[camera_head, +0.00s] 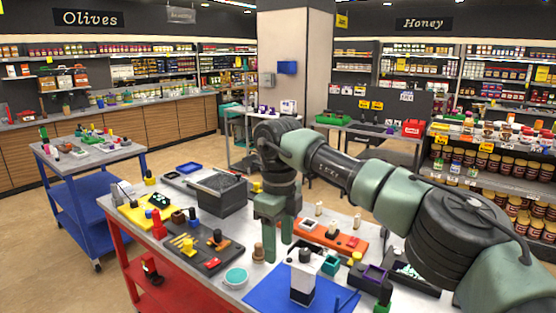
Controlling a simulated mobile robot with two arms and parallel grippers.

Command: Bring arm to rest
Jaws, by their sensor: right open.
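My right arm comes in from the right edge and bends down over the red table (130,235). Its green right gripper (278,240) points down with its two fingers apart and nothing seen between them. I cannot tell how high the fingertips are above the tabletop. My left gripper is not in view.
A grey bin (218,194), a dark tray of tools (196,246), an orange tray (325,238) and a teal round dish (236,277) crowd the tabletop. A blue cart (85,195) stands at the left. Floor between cart and table is clear.

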